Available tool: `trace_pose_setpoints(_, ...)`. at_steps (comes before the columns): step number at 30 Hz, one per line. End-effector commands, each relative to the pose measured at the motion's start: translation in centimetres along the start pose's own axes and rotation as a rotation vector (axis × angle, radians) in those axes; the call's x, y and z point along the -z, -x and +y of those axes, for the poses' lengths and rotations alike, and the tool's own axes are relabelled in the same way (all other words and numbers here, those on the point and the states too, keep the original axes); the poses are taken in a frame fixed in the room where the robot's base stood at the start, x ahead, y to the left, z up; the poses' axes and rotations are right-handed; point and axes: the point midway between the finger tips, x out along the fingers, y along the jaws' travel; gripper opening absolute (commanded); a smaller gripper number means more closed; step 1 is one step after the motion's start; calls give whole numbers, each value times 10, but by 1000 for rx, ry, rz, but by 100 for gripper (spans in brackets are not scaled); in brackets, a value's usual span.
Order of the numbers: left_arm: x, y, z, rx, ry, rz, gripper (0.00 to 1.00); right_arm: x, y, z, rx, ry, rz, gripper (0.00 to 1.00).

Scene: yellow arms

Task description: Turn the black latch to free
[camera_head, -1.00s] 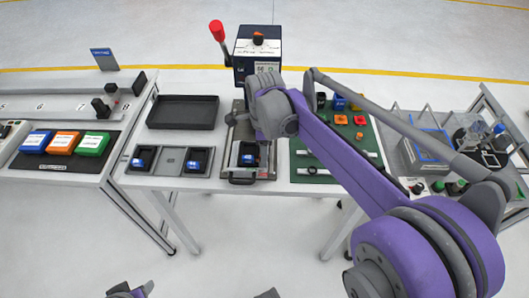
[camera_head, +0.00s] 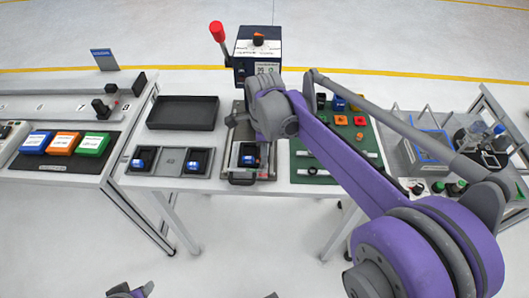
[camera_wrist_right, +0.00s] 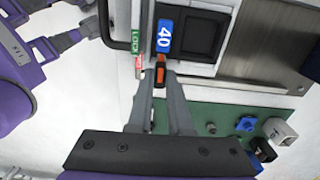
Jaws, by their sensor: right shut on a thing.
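The black latch (camera_wrist_right: 160,70), with an orange marking, shows in the right wrist view beside a green and red strip (camera_wrist_right: 138,52) reading LOCK. My right gripper (camera_wrist_right: 160,92) is shut on the latch, one finger on each side. In the head view the fixture (camera_head: 247,165) stands below my right wrist, which hides the latch and the fingertips.
A black tray (camera_head: 183,112) and a two-pocket holder (camera_head: 172,160) lie left of the fixture. A box with a red-knobbed lever (camera_head: 257,48) stands behind it. A green board (camera_head: 310,166) with several small parts lies to the right.

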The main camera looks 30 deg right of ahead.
Motion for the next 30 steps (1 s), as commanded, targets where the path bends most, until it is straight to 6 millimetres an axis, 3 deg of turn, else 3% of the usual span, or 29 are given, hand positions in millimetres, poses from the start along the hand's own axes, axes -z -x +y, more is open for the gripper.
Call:
trace_pose_setpoints(11, 2, 3, 0, 0, 0, 2, 50, 0, 1, 0, 0, 220, 0, 0)
trace_pose_setpoints(30, 7, 9, 0, 0, 0, 5, 50, 0, 0, 0, 0, 827, 0, 0)
